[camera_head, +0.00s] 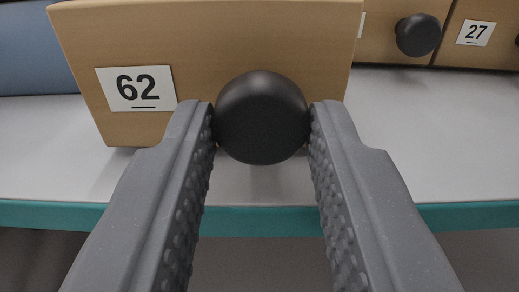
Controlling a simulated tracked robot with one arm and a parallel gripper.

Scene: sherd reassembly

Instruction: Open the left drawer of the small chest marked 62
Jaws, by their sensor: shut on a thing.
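A wooden drawer front (215,50) with a white label (136,88) reading 62 fills the upper left of the view. Its round black knob (262,117) sits at the view's centre. My gripper (262,125) is shut on the knob, one grey finger touching each side. The drawer's sides and the chest body behind the front are hidden, so I cannot tell how far it stands out.
A blue object (38,50) stands at the left. The grey shelf (440,135) has a teal front edge (450,216) and clear room on the right.

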